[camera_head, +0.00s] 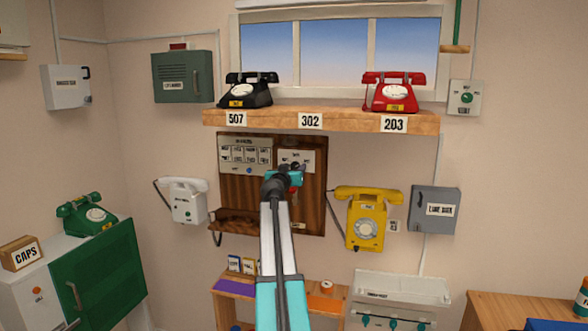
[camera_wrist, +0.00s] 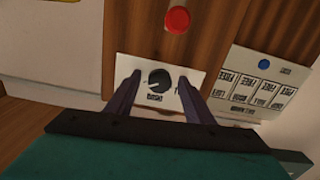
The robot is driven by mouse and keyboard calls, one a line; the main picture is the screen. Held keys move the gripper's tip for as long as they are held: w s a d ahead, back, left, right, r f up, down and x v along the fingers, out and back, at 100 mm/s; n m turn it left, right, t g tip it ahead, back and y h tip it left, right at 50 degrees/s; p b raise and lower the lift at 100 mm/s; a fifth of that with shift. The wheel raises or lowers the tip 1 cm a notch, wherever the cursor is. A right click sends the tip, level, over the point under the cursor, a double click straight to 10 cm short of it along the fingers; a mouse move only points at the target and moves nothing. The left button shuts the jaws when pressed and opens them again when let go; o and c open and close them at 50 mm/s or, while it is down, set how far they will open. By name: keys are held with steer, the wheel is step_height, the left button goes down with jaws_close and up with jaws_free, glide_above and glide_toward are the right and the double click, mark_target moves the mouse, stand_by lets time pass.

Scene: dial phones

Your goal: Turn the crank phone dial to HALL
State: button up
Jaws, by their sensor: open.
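The crank phone is a brown wooden board (camera_head: 312,212) on the wall below the shelf. Its dial is a round black knob (camera_wrist: 158,79) on a white plate (camera_wrist: 128,68) with small lettering, too blurred to read. The plate's upper part also shows in the head view (camera_head: 305,156), where my arm and gripper cover the knob. My gripper (camera_wrist: 160,78) is open, with one dark finger on each side of the knob in the wrist view. I cannot tell whether the fingers touch it. My gripper (camera_head: 296,170) is in front of the board in the head view.
A red button (camera_wrist: 177,19) and a white panel of labelled cards (camera_wrist: 255,86) flank the dial plate. A white handset phone (camera_head: 187,203) hangs left and a yellow phone (camera_head: 367,222) right. A wooden shelf (camera_head: 270,117) with black and red phones is above.

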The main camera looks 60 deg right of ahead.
steer(key=c, duration=1.1)
steer(key=shift+o, duration=0.3)
